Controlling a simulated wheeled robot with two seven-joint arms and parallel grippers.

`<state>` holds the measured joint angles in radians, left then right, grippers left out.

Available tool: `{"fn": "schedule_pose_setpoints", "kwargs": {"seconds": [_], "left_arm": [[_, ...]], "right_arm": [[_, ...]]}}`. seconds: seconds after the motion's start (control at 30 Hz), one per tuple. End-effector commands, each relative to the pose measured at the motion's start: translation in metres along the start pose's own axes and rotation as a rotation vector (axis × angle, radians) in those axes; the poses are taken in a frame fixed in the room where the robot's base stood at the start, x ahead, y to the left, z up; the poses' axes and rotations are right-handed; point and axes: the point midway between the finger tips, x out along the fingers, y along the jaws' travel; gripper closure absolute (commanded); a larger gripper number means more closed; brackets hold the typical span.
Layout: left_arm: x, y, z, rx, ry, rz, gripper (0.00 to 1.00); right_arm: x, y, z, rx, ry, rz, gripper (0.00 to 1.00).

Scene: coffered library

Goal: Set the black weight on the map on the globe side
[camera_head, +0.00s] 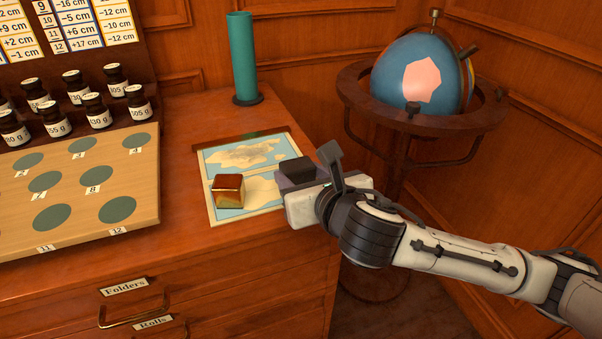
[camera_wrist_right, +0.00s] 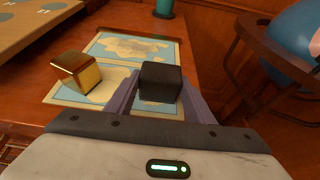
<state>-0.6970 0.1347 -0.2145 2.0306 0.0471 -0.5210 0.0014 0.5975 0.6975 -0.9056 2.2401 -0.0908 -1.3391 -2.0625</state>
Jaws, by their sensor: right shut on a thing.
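The black weight (camera_head: 296,170) is a dark block between the fingers of my right gripper (camera_head: 300,180), over the right edge of the map. In the right wrist view the black weight (camera_wrist_right: 160,82) sits between the two fingertips (camera_wrist_right: 158,95), which are shut on it. Whether it touches the map cannot be told. The map (camera_head: 246,155) lies on the cabinet top, with blue sea and pale land. A gold cube (camera_head: 229,192) stands on its near left part. The globe (camera_head: 424,72) stands to the right of the cabinet. My left gripper is not in view.
A teal cylinder (camera_head: 242,58) stands on a dark base behind the map. A wooden board (camera_head: 132,204) with round green spots and several labelled dark bottles is at left. The globe's wooden ring (camera_head: 365,104) is beyond my right arm.

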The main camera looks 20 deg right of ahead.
Motion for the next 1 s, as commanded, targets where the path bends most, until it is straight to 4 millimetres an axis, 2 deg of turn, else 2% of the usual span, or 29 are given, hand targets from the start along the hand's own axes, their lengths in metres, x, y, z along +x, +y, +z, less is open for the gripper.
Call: {"fn": "schedule_pose_setpoints", "kwargs": {"seconds": [0.03,0.13,0.57,0.7,0.9,1.0], "left_arm": [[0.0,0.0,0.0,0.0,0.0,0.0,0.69],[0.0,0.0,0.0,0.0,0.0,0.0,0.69],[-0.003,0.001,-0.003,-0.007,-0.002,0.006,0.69],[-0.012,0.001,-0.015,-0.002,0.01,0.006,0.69],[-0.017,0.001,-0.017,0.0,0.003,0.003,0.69],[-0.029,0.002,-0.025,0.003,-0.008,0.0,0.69]], "right_arm": [[0.0,0.0,0.0,0.0,0.0,0.0,0.47],[0.0,0.0,-0.001,0.0,0.001,0.0,0.3],[-0.001,0.0,-0.003,-0.001,0.009,-0.001,0.3],[-0.029,0.0,0.0,-0.002,0.007,0.002,0.3],[-0.079,0.001,0.001,-0.001,0.004,0.004,0.3],[-0.088,-0.001,0.005,-0.002,0.009,-0.004,0.3]]}}
